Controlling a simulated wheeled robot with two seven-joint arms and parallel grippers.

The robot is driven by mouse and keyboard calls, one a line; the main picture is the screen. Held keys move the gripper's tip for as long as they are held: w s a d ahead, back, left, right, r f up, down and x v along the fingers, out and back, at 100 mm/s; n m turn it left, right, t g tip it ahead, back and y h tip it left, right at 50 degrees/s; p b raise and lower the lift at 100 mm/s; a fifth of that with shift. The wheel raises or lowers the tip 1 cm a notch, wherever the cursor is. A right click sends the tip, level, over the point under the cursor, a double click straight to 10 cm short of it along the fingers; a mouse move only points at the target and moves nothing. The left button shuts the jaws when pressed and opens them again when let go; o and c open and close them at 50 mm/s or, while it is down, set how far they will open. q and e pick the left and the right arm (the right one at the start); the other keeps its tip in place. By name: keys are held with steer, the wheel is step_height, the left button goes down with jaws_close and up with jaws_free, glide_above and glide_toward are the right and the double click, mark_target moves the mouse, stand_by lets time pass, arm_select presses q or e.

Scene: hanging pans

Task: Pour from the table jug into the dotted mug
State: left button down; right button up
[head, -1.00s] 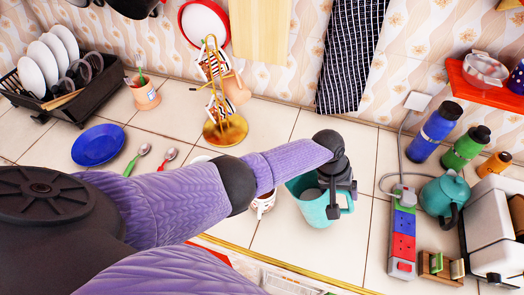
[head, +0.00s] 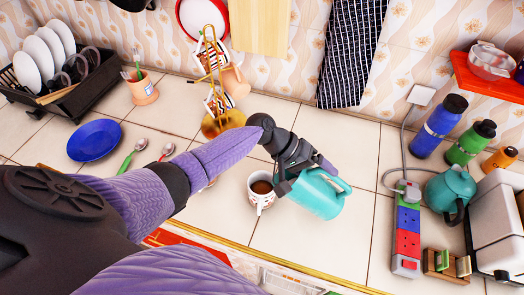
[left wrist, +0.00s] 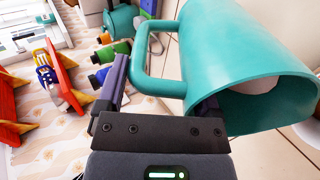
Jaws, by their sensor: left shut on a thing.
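The teal jug (head: 318,194) is in my left gripper (head: 290,172), off to the right of the mug. It is tilted. In the left wrist view the jug (left wrist: 235,60) shows its handle at left and its open mouth at lower right; I cannot make out its contents. The white mug with red marks (head: 261,194) stands upright on the counter, with brown liquid inside. The jug's near side lies close to the mug's rim, partly behind my gripper. My left gripper also shows at the bottom of the left wrist view (left wrist: 160,105). My right gripper is out of view.
A power strip (head: 407,230), a teal kettle (head: 448,190) and several bottles stand at the right. A gold mug stand (head: 222,122) is behind the mug. A blue plate (head: 95,140) and two spoons lie at left. The counter's front edge (head: 290,268) is near.

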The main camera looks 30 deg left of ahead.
arm_select(q)
steer(key=shift+s+a+r+h+b, duration=0.15)
steer(key=shift+a+r+h+b, duration=0.45)
steer(key=shift+h, duration=0.2)
stand_by(1.7)
steer(key=shift+r, duration=0.1)
